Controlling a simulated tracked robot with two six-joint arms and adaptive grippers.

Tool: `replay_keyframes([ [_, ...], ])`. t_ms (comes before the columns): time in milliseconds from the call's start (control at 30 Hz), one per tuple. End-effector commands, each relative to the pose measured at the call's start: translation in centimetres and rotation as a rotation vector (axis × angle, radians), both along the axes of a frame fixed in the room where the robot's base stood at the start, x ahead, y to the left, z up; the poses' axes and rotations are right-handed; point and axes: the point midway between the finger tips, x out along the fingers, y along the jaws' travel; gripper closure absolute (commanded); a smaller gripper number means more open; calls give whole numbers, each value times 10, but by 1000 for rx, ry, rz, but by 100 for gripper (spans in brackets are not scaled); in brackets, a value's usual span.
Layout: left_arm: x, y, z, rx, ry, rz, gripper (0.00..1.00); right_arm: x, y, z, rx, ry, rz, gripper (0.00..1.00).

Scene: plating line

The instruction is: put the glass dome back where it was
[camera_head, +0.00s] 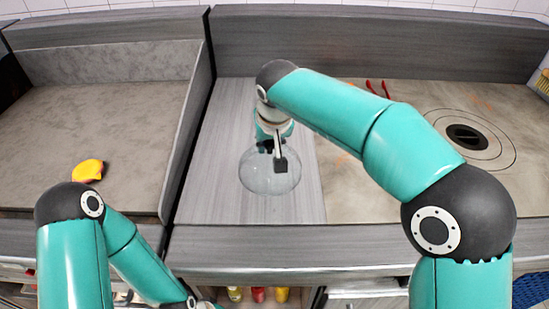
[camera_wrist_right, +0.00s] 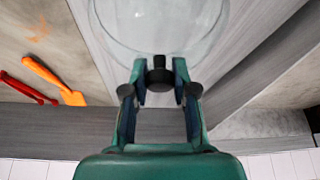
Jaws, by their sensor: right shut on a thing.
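The clear glass dome (camera_head: 268,182) is over the grey wood-grain strip of the counter in the head view. My right gripper (camera_head: 272,150) is at its top, shut on its dark knob. In the right wrist view the gripper (camera_wrist_right: 159,80) has its fingers on either side of the dark knob, and the clear dome (camera_wrist_right: 160,28) spreads out beyond it. I cannot tell whether the dome's rim touches the counter. My left arm comes in at the lower left, and its gripper is not visible.
A yellow-orange item (camera_head: 88,170) lies on the left counter. Red utensils (camera_head: 378,88) lie at the back right, with an orange one (camera_wrist_right: 55,82) in the wrist view. A round black-centred fitting (camera_head: 467,137) is at the far right. Raised panels border the wood-grain strip (camera_head: 225,125).

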Motion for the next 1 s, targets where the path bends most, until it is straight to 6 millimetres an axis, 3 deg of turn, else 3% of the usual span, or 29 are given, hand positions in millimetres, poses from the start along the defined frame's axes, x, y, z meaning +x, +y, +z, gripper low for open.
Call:
replay_keyframes([
  [367,0,0,-2,0,0,0,60,0,0,-37,1,-2,1,100],
  [733,0,0,-5,0,0,0,60,0,0,-42,1,-3,-1,100],
  [767,0,0,-5,0,0,0,60,0,-1,-43,0,-1,0,72],
  [800,0,0,-4,0,0,0,60,0,-1,-42,0,-1,0,65],
  [900,0,0,-4,0,0,0,60,0,-1,-42,1,-1,-1,48],
  [1000,0,0,-4,0,0,0,60,0,-1,-42,1,-1,-1,48],
])
